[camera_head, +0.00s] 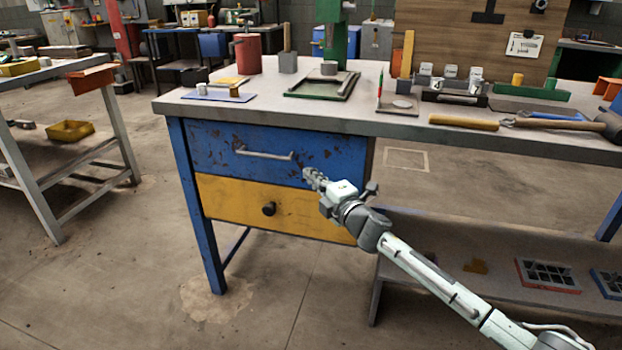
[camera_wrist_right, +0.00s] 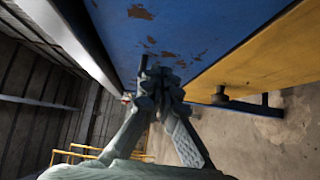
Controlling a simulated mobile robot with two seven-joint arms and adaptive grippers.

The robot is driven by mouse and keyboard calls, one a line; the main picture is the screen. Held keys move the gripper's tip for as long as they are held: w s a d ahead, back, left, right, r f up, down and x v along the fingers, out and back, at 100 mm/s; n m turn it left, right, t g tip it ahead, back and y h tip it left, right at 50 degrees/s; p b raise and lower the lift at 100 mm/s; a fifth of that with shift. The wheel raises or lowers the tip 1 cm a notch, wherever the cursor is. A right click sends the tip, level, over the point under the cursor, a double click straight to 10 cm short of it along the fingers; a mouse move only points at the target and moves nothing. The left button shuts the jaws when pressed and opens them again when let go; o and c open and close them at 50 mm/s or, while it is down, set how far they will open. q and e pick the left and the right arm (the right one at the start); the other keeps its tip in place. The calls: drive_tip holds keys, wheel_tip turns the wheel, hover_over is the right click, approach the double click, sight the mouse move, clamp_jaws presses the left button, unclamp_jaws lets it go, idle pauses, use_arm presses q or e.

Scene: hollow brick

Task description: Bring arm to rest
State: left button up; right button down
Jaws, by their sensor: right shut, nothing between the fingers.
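My right arm reaches in from the lower right in the head view. Its gripper (camera_head: 313,178) is in front of the workbench drawers, near the right end of the blue drawer (camera_head: 225,143). In the right wrist view the gripper (camera_wrist_right: 158,82) is shut with nothing between its fingers, in front of the blue drawer face. Whether the fingertips touch the drawer is hard to tell. The yellow drawer (camera_head: 225,198) with a dark round knob (camera_head: 269,209) is below; both drawers look closed. My left gripper is not in view.
The workbench top (camera_head: 380,118) holds a red can (camera_head: 248,54), a green-edged tray (camera_head: 318,86), a wooden-handled tool (camera_head: 463,122) and a hammer (camera_head: 560,125). A low shelf (camera_head: 450,260) is under its right side.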

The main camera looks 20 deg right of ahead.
drive_tip(key=s+d, duration=0.1)
drive_tip(key=s, duration=0.9)
drive_tip(key=s+d+f+m+g+h+p, duration=0.1)
drive_tip(key=s+d+f+m+g+h, duration=0.2)
drive_tip(key=s+f+m, duration=0.5)
drive_tip(key=s+d+f+m+g+h+p, duration=0.1)
drive_tip(key=s+f+m+g+h, duration=0.1)
drive_tip(key=s+f+m+g, duration=0.6)
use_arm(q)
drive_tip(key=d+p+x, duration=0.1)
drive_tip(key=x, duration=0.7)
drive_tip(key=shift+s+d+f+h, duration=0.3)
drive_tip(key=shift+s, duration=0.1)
use_arm(e)
drive_tip(key=s+a+f+m+g, duration=0.1)
drive_tip(key=s+a+f+g, duration=0.1)
drive_tip(key=s+f, duration=0.3)
drive_tip(key=s+a+f+m+g, duration=0.1)
drive_tip(key=s+a+f, duration=0.1)
drive_tip(key=s+f, duration=0.4)
drive_tip(key=s, duration=0.5)
drive_tip(key=shift+s+g+y, duration=0.2)
drive_tip(key=shift+g+y, duration=0.2)
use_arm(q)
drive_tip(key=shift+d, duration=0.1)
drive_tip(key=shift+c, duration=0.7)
